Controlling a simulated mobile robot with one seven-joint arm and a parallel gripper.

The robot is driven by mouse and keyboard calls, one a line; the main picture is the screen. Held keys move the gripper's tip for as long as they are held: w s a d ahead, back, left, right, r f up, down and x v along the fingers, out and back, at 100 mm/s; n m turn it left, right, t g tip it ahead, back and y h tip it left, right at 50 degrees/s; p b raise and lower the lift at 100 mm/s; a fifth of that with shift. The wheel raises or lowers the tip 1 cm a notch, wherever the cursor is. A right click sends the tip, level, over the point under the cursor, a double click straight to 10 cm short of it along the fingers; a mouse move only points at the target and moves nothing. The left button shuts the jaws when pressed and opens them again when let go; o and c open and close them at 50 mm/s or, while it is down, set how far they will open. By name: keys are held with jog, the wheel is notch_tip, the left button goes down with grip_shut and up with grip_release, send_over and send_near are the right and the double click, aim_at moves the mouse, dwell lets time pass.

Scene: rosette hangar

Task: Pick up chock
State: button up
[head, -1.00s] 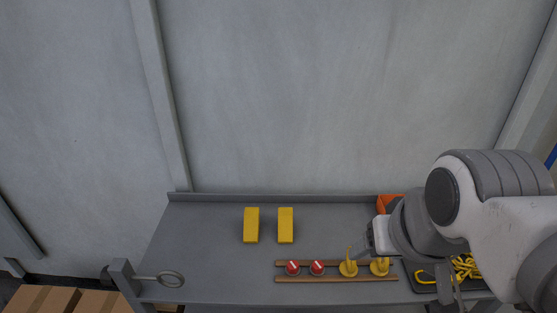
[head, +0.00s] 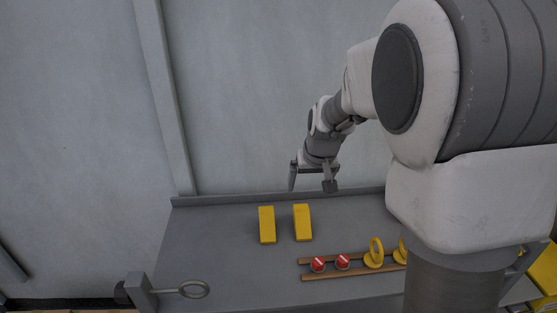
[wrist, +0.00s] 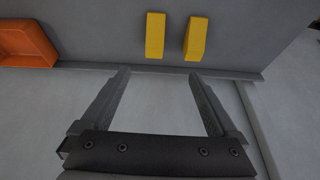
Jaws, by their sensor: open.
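Two yellow chocks lie side by side on the grey bench, a left chock (head: 267,225) and a right chock (head: 302,222) in the head view. Both also show at the top of the wrist view, one chock (wrist: 155,35) left of the other chock (wrist: 195,38). My gripper (head: 311,188) is open and empty, raised above the bench's back edge. In the wrist view its fingers (wrist: 160,85) are spread apart, with the chocks beyond the fingertips and not between them.
The grey bench (head: 230,280) has a rack (head: 345,275) with red-topped and yellow ringed items at its front. An orange bin (wrist: 25,42) shows in the wrist view. A wall stands behind the bench.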

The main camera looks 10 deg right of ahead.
jog(key=b, duration=0.1)
send_near(302, 213)
jog(key=x, duration=0.5)
jog(key=shift+a, duration=0.35)
jog(key=shift+d+b+x, duration=0.2)
jog(key=shift+d+x, duration=0.05)
jog(key=shift+x, duration=1.05)
jog(key=shift+d+b+x, duration=0.15)
jog(key=shift+d+x, duration=0.05)
jog(key=shift+x, duration=1.1)
grip_shut()
